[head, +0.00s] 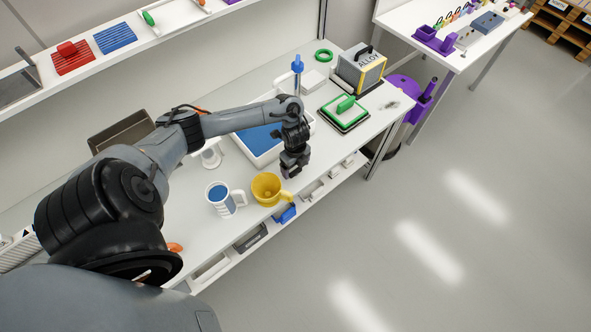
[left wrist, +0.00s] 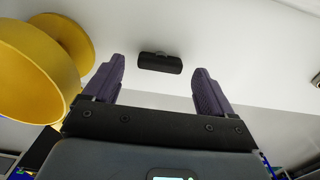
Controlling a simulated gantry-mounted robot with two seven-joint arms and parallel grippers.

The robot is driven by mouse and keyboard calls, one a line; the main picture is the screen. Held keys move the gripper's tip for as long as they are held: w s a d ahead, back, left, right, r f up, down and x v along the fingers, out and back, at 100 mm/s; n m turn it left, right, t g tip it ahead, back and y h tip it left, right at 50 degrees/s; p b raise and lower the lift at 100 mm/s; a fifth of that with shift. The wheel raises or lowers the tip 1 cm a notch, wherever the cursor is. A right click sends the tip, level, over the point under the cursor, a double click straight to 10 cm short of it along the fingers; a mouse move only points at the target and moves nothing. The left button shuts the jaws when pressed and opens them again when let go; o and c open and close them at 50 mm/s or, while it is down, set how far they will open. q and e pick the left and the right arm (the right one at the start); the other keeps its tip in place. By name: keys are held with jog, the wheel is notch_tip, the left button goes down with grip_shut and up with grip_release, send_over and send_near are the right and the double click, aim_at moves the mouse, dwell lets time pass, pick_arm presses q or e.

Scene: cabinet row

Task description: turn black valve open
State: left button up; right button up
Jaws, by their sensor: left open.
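The black valve (left wrist: 160,63) shows in the left wrist view as a short dark bar handle on a white surface. It lies ahead of my left gripper (left wrist: 160,71), lined up between the two purple-grey fingers, which are apart with nothing between them. I cannot tell the exact gap to the handle. In the head view my left gripper (head: 291,170) hangs at the front edge of the white worktop (head: 235,172), right of the yellow cup. I cannot make out the valve in the head view. My right gripper does not show.
A yellow cup (head: 265,192) stands close left of my left gripper; it also shows in the left wrist view (left wrist: 35,80). A white-and-blue mug (head: 221,202) stands farther left. A blue-bottomed tray (head: 258,141) lies behind my gripper. Open floor (head: 400,210) lies right of the worktop.

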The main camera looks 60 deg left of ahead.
pick_arm(q)
jog(key=shift+f, duration=0.9)
